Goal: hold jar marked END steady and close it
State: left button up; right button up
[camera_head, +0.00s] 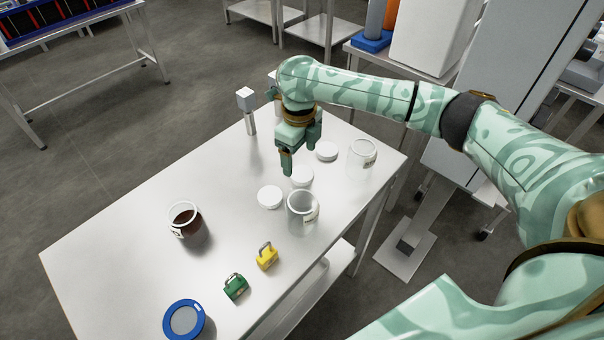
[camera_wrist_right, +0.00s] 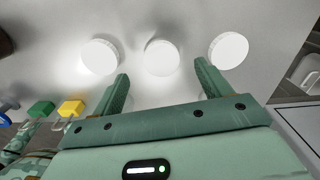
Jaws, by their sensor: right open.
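A clear, lidless jar (camera_head: 303,203) stands near the table's right edge, and another clear jar (camera_head: 360,160) stands at the far right corner. A jar with brown contents (camera_head: 184,220) stands at the left. The jar labels are too small to read, so I cannot tell which is marked END. Three white lids lie on the table: a near one (camera_head: 269,197), a middle one (camera_head: 303,178) and a far one (camera_head: 326,151). My right gripper (camera_head: 299,158) is open and empty, pointing down above the lids. In the right wrist view, the middle lid (camera_wrist_right: 162,57) lies ahead between its fingers (camera_wrist_right: 163,88).
The white table (camera_head: 110,250) also holds a yellow padlock (camera_head: 266,256), a green padlock (camera_head: 235,286), a blue-rimmed round object (camera_head: 184,319) and a grey upright post (camera_head: 248,110). The table's left part is mostly bare.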

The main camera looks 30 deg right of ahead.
aim_at(303, 173)
jog(key=f, duration=0.1)
jog(key=f+b, duration=0.1)
jog(key=f, duration=0.1)
jog(key=f+b, duration=0.1)
jog(key=shift+s+d+f, duration=0.2)
jog(key=shift+s+f, duration=0.1)
jog(key=shift+s, duration=0.05)
jog(key=shift+f+b, duration=0.3)
jog(key=shift+f, duration=0.1)
jog(key=shift+r, duration=0.1)
jog(key=c, duration=1)
